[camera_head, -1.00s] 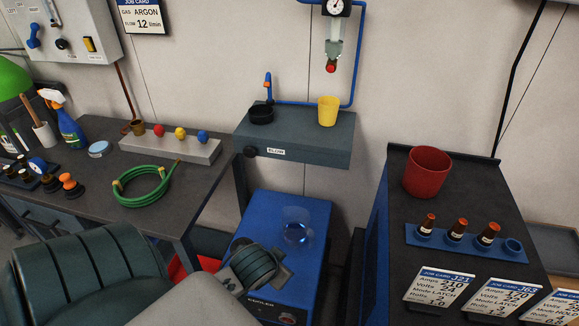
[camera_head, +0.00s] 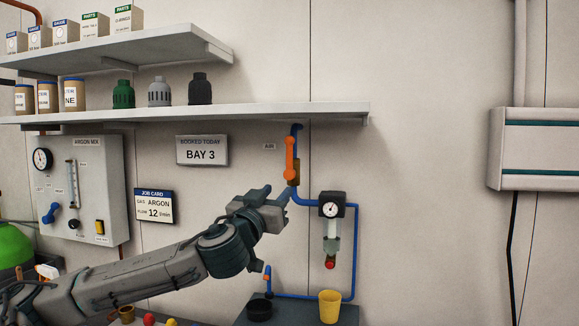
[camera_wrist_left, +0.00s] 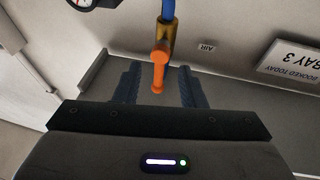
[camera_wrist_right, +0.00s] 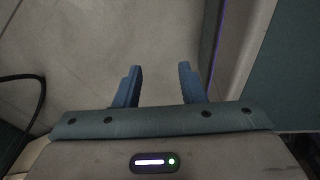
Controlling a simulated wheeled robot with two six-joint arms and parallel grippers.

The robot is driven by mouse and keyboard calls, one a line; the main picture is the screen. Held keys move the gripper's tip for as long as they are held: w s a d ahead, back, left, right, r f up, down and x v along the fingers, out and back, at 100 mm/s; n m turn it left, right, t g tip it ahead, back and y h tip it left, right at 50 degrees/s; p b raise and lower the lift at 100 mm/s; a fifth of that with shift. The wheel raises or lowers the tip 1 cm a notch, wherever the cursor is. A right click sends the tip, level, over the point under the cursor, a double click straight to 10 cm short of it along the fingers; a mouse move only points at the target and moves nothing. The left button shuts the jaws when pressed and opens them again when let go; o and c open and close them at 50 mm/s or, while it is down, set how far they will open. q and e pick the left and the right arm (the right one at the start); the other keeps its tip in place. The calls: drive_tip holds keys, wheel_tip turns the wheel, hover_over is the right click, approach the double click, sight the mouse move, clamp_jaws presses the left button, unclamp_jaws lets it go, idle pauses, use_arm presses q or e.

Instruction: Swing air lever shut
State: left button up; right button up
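The air lever (camera_head: 290,157) is an orange handle on a brass valve (camera_head: 294,172) in the blue wall pipe, beside the AIR label. It stands upright, roughly along the pipe. My left gripper (camera_wrist_left: 159,72) is open, just below and left of the lever in the head view. In the left wrist view the orange lever (camera_wrist_left: 158,70) appears between the two blue fingers; I cannot tell whether it lies within their depth. No finger visibly touches it. My right gripper (camera_wrist_right: 160,73) is open and empty in its wrist view, low over the floor, and outside the head view.
A regulator with a gauge (camera_head: 332,205) hangs on the pipe right of the lever. A shelf (camera_head: 250,113) runs above. A yellow cup (camera_head: 329,306) and black dish (camera_head: 260,309) stand below. The argon panel (camera_head: 85,195) is at left.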

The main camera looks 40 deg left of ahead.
use_arm(q)
drive_tip(key=t, duration=0.1)
approach(288, 150)
drive_tip(key=p+x, duration=0.4)
drive_tip(key=p, duration=0.2)
drive_tip(key=p+x, duration=0.5)
drive_tip(key=p, duration=0.1)
drive_tip(key=shift+s+r+p, duration=0.1)
drive_tip(key=shift+r+p, duration=0.15)
drive_tip(key=shift+p, duration=0.15)
drive_tip(key=shift+f+p+x, duration=0.2)
drive_tip(key=shift+p+x, duration=0.5)
drive_tip(key=shift+x, duration=0.2)
drive_tip(key=shift+a, duration=0.1)
clamp_jaws()
